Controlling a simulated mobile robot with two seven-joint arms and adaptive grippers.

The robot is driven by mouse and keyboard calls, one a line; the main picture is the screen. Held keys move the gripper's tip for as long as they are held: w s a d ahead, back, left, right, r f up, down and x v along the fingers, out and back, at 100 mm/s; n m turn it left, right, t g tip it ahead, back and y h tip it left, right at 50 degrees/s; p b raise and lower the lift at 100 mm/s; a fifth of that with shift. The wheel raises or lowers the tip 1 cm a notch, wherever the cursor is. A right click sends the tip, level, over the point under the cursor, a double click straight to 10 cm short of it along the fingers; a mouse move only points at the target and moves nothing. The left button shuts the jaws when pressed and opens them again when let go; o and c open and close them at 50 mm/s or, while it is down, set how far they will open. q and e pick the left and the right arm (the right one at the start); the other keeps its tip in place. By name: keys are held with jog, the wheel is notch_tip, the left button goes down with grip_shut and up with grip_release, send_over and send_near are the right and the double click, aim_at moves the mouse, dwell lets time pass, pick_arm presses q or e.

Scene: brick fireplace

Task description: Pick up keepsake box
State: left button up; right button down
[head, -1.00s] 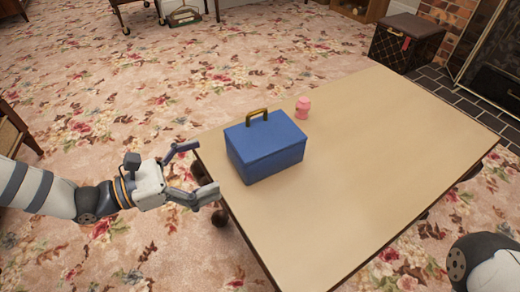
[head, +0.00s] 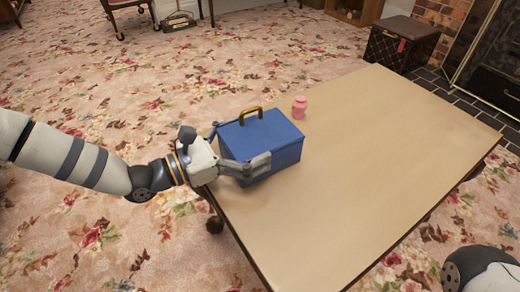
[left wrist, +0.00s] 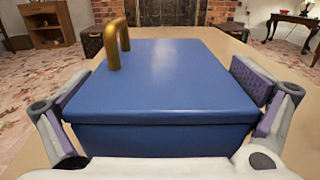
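The keepsake box is a blue lidded box (head: 262,140) with a brass-coloured handle on top. It stands upright near the left edge of the table (head: 350,170). My left gripper (head: 238,150) is open around the box, one finger on its far side and one on its near side. In the left wrist view the box (left wrist: 160,85) fills the space between the two padded fingers, and small gaps seem to show beside it. Whether a finger touches it is hard to tell. My right gripper is not in view; only part of my right arm shows at the lower right.
A small pink jar (head: 299,107) stands on the table just behind the box. The rest of the tabletop to the right is clear. A dark chest (head: 403,44) stands on the floor beyond, by the brick fireplace (head: 449,20).

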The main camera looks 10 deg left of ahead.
pick_arm(q)
jog(key=c, duration=0.9)
jog(key=shift+c, duration=0.7)
jog(key=shift+r, duration=0.15)
